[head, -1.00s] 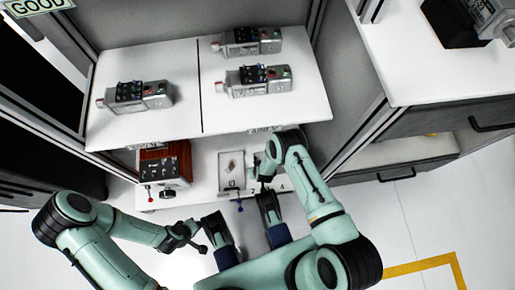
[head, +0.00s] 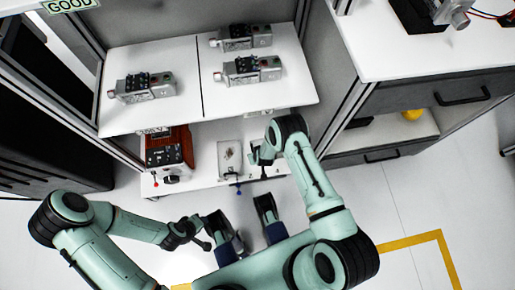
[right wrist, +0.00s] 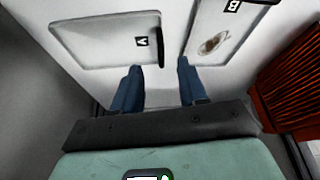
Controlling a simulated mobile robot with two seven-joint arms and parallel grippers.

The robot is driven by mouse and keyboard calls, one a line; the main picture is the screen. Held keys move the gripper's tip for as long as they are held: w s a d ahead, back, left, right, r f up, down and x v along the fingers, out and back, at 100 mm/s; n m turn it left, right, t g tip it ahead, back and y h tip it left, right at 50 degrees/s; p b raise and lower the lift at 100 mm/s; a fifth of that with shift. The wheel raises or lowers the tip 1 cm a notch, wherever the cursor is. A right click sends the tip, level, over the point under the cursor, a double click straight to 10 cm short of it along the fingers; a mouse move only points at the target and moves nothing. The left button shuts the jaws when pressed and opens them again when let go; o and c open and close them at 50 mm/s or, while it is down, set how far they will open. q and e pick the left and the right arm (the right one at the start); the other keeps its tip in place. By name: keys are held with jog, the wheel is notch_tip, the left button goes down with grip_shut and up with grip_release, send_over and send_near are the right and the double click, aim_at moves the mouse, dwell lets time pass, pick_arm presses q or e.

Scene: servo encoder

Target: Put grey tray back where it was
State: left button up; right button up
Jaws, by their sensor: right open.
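Two shallow pale grey trays lie on the lower shelf in the right wrist view. The tray marked A (right wrist: 95,42) is empty; the tray marked B (right wrist: 230,18) holds a small brownish piece (right wrist: 213,43). In the head view one tray with a small piece in it (head: 230,158) shows left of my right gripper (head: 262,155); my arm hides the area behind it. My right gripper, also in the right wrist view (right wrist: 158,72), is open and empty, its blue fingers either side of tray A's right-hand edge line. My left gripper (head: 203,232) hangs before the shelf; its jaws are unclear.
The upper shelf (head: 180,112) with several grey devices overhangs the lower shelf. A reddish-brown box with controls (head: 168,150) stands left of the trays. A cabinet (head: 420,85) with drawers stands at the right. The floor in front is open.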

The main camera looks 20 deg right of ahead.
pick_arm(q)
jog(key=shift+s, duration=0.1)
pick_arm(e)
jog(key=s+a+r+m+g+y, duration=0.1)
jog(key=s+r+m, duration=0.1)
jog(key=s+r, duration=0.5)
jog(key=s+a+r+m+g+y, duration=0.1)
jog(key=s+r, duration=0.6)
jog(key=s, duration=0.7)
jog(key=shift+s+r+m+g+y, duration=0.2)
jog(key=shift+r+m+g+y, duration=0.05)
jog(key=shift+m+g+y, duration=0.25)
